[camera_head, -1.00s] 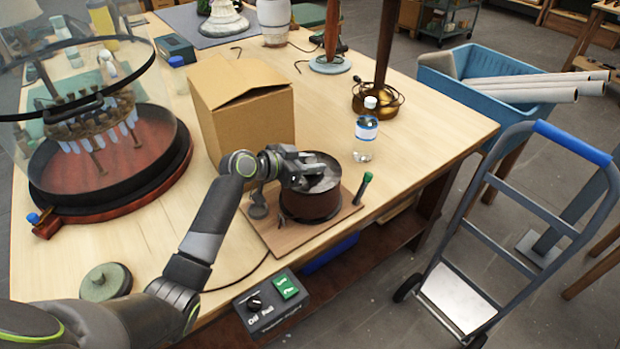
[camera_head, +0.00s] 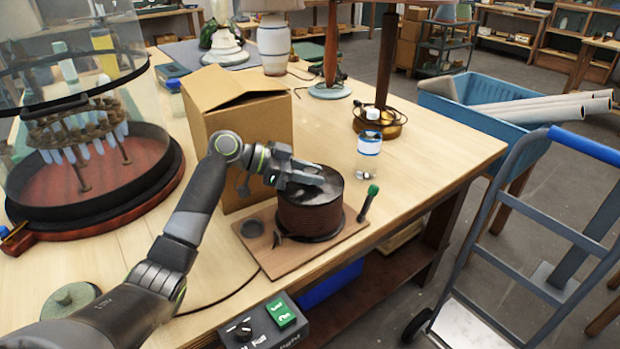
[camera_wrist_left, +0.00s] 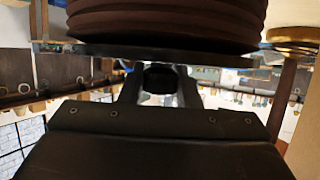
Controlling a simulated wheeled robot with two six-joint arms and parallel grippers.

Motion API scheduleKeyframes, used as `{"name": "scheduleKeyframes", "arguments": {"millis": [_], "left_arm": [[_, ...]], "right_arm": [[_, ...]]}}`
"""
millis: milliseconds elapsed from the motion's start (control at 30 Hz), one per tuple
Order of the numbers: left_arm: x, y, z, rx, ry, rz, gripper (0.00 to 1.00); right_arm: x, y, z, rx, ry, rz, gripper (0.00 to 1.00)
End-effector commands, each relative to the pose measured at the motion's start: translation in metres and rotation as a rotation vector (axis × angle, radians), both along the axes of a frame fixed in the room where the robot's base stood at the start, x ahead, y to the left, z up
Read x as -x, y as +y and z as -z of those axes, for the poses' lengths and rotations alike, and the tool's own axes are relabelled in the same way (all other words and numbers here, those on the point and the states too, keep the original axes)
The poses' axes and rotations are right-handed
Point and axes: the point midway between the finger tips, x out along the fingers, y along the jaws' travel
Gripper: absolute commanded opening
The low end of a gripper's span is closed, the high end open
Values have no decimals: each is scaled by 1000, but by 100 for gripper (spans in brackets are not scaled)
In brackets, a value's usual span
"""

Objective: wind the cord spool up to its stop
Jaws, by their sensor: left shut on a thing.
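The cord spool (camera_head: 311,215) is a dark brown drum wound with cord, standing upright on a wooden base board (camera_head: 262,252). A green-tipped post (camera_head: 368,200) stands at the board's right edge. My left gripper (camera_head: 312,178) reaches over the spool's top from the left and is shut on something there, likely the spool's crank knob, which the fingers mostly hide. In the left wrist view the spool's wound side (camera_wrist_left: 165,18) fills the top, with its dark flange below and a dark round piece (camera_wrist_left: 160,80) between the fingers. My right gripper is out of view.
A cardboard box (camera_head: 245,125) stands just behind my left forearm. A clear bottle (camera_head: 368,160) stands behind the board's right end. A switch box (camera_head: 262,325) is at the table's front edge. A glass-domed fixture (camera_head: 90,165) occupies the left.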

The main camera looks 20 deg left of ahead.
Motion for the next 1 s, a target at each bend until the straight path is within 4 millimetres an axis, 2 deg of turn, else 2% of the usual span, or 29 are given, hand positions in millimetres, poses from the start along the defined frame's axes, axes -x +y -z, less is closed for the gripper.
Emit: {"name": "scheduleKeyframes", "arguments": {"millis": [367,400,533,833,1000], "left_arm": [[0,0,1,-1,3,2,0],[0,0,1,-1,3,2,35],[0,0,1,-1,3,2,51],[1,2,-1,-1,1,2,51],[7,20,-9,-4,1,-1,51]], "right_arm": [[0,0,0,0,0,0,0],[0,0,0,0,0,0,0],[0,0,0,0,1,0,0],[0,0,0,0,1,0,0],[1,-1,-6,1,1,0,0]]}}
